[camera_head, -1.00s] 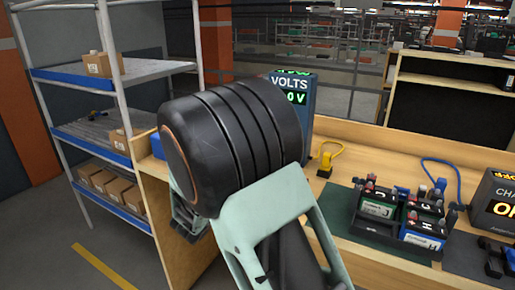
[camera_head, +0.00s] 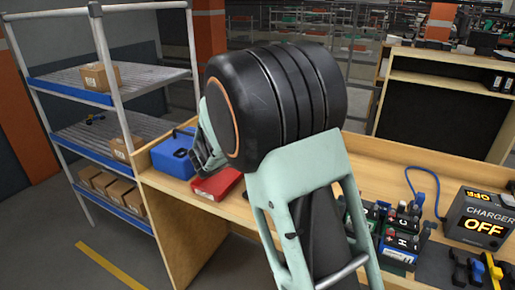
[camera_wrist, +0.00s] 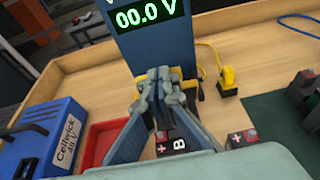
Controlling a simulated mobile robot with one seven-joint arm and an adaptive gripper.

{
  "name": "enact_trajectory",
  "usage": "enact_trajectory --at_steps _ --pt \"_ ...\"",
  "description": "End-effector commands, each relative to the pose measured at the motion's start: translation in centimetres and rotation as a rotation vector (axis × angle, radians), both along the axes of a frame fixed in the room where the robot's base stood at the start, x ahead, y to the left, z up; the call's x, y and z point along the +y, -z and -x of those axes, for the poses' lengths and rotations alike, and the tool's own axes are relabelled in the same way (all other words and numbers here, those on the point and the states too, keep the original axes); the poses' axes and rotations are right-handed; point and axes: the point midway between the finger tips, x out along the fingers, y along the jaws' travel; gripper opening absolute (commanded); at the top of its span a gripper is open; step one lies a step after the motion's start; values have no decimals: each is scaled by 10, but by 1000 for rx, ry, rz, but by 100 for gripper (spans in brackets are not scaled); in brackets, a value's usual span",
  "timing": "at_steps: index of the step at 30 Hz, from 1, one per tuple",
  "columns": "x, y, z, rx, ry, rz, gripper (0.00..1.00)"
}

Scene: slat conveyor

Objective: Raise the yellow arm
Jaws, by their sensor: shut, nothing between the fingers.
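Yellow parts (camera_wrist: 159,73) show behind my gripper (camera_wrist: 163,82) at the foot of the blue voltmeter (camera_wrist: 152,38) in the wrist view; my fingers hide much of their shape. My fingers are shut and empty in front of them; contact cannot be told. A battery marked B (camera_wrist: 177,143) lies below the fingers, partly covered. A separate yellow plug (camera_wrist: 226,77) with a yellow cable stands to the right of the meter, which reads 00.0 V. In the head view my gripper (camera_head: 203,158) is mostly hidden behind my black wrist, which also hides the meter.
A blue case (camera_wrist: 48,140) and a red tray (camera_wrist: 103,140) stand left of the meter. Several batteries (camera_head: 402,232) and a charger reading OFF (camera_head: 482,217) are on the bench's right side. Shelves with boxes (camera_head: 100,76) stand at left.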

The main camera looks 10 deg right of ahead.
Motion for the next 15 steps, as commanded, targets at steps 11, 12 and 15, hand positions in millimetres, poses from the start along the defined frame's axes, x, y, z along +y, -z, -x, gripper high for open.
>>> enact_trajectory --at_steps 11,12,15 --pt "-25 -16 -33 -2 2 1 0" --pt "-26 -16 -36 0 2 1 0" --pt "-30 -18 -41 0 1 -1 0"
